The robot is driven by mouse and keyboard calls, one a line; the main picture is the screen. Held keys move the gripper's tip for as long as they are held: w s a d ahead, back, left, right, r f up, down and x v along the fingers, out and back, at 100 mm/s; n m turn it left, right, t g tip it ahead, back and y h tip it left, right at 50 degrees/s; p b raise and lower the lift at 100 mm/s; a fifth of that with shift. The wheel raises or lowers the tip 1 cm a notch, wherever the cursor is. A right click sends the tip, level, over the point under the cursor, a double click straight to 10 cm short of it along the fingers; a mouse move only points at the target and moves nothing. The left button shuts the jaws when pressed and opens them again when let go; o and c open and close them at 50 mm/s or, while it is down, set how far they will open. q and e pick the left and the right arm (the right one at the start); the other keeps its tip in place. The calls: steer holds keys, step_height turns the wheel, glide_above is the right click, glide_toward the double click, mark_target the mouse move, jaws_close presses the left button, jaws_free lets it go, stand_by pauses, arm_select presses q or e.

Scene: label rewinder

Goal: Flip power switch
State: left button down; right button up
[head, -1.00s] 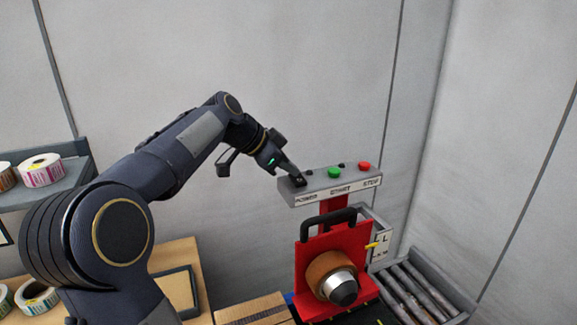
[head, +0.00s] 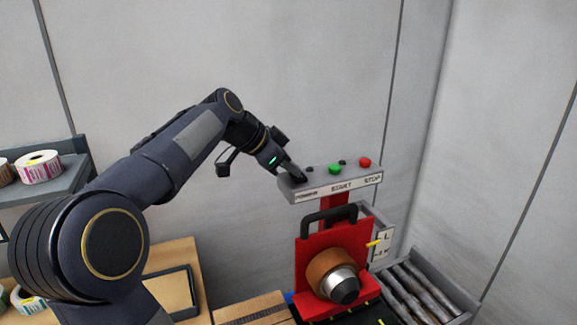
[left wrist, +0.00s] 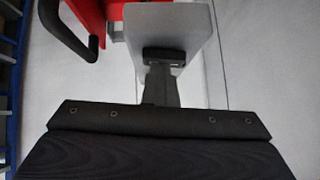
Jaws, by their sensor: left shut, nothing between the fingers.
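The grey control panel (head: 318,187) stands on top of the red label rewinder (head: 325,258). The black power switch (head: 299,180) is at the panel's left end, partly hidden by my left gripper. In the left wrist view the dark switch (left wrist: 164,55) lies on the panel (left wrist: 185,22) right at the fingertips. My left gripper (head: 296,174) is shut and empty, its tips at the switch; whether they touch it I cannot tell. It also shows in the left wrist view (left wrist: 161,82). My right gripper is not in view.
The green start button (head: 335,169) and red stop button (head: 365,162) sit further right on the panel. A black handle (head: 329,216) and brown roll (head: 331,268) are below. A roller conveyor (head: 425,285) is at right. Label rolls (head: 38,168) sit on a left shelf.

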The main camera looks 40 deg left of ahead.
arm_select(q)
steer(key=shift+d+f, duration=0.1)
steer(key=shift+f, duration=0.2)
steer(key=shift+s+a+r, duration=0.2)
steer(key=shift+s+r, duration=0.15)
steer(key=shift+r, duration=0.1)
steer(key=b+v, duration=0.1)
steer(key=v, duration=0.6)
steer(key=shift+r, duration=0.15)
step_height(320, 180, up, 6)
steer(key=a, duration=0.1)
steer(key=shift+s, duration=0.3)
